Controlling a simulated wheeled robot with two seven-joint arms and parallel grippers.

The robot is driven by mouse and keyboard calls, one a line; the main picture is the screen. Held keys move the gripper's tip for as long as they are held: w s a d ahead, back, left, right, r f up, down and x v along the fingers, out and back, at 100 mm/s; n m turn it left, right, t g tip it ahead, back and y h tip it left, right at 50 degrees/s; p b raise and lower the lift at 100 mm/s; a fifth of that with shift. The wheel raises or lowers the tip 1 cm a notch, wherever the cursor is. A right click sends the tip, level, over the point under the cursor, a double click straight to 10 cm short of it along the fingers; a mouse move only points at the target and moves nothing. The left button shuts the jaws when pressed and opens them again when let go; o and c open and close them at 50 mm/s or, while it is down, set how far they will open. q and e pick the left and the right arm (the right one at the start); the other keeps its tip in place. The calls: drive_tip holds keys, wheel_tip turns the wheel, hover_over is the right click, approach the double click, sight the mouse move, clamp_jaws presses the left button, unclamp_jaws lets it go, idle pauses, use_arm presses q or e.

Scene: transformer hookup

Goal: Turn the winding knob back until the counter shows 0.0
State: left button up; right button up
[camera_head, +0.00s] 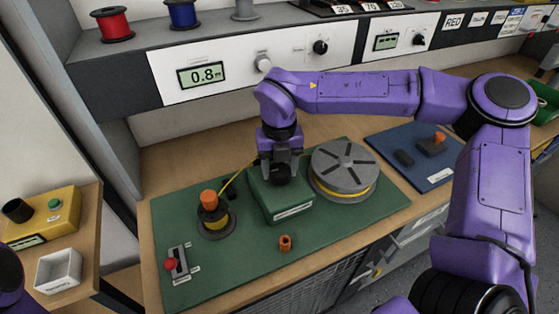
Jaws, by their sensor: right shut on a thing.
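The counter (202,75) on the white panel reads 0.8 m. My right gripper (283,172) points down at the top of a green box (287,204) on the green mat (330,238). It is shut on a dark knob there, which I take to be the winding knob; the fingers mostly hide it. Left of the box stands a small spool (214,218) with an orange top (208,197) and yellow wire. A thin yellow wire runs from it up toward the box. A large grey reel (343,166) with yellow wire lies right of the box. My left gripper is out of view.
A red-knobbed lever (172,264) and a small orange-brown cylinder (285,243) are on the mat. A blue mat (404,154) with small parts lies right. A yellow box (45,217) and white tray (58,271) are at left. Wire spools (113,25) stand on the shelf.

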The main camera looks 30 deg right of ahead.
drive_tip(key=n+p, duration=1.1)
drive_tip(key=shift+a+r, duration=0.1)
drive_tip(key=shift+r, duration=0.3)
drive_tip(key=shift+w+f+n+p, duration=0.1)
drive_tip(key=shift+f+n+p, duration=0.1)
drive_tip(key=shift+n+p, duration=1.8)
drive_tip(key=o, duration=0.9)
drive_tip(key=shift+o, duration=0.8)
drive_tip(key=shift+f, duration=0.1)
